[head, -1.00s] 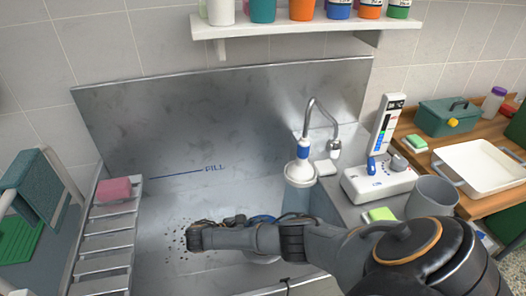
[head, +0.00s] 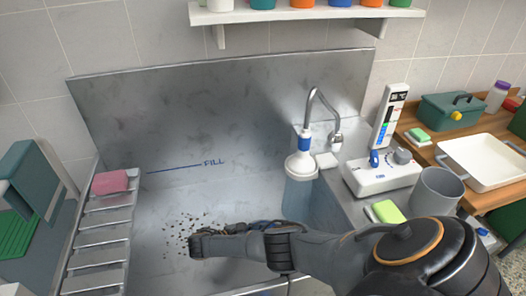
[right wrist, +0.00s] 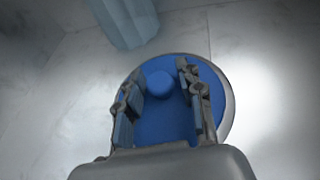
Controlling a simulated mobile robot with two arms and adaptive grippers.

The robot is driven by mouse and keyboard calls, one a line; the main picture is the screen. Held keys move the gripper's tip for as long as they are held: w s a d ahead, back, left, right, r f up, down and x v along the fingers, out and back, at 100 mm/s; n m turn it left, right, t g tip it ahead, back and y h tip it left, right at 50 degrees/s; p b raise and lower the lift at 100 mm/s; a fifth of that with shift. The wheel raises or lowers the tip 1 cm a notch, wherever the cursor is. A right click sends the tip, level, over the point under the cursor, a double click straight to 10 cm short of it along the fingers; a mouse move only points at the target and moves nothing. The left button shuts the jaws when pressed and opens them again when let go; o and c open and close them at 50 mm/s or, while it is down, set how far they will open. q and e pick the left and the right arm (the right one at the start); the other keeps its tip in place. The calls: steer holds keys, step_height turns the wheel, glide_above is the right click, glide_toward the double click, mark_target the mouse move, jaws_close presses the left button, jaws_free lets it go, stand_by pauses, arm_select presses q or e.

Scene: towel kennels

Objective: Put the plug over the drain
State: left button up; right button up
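The blue plug, a disc with a round knob (right wrist: 160,84), lies below my right gripper (right wrist: 159,72) in the right wrist view. The gripper's two fingers stand on either side of the knob, with a gap showing on each side. A pale crescent rim shows along the disc's right edge; I cannot tell whether it is the drain. In the head view my right arm reaches low over the metal tub (head: 215,200) and hides most of the plug and the drain area. My left gripper is not in view.
Dark specks (head: 190,228) lie on the tub floor. A faucet with a white head (head: 299,165) hangs over a pale blue column (head: 297,198). A slatted rack (head: 101,245) with a pink sponge (head: 110,182) is left; a grey cup (head: 435,192) and green sponge (head: 386,212) are right.

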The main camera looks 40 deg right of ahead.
steer(key=shift+r, duration=0.1)
steer(key=shift+a+r, duration=0.1)
steer(key=shift+a, duration=0.1)
steer(key=v, duration=1.1)
steer(key=shift+w+a+r, duration=0.15)
steer(key=shift+a+r, duration=0.05)
steer(key=shift+a, duration=0.05)
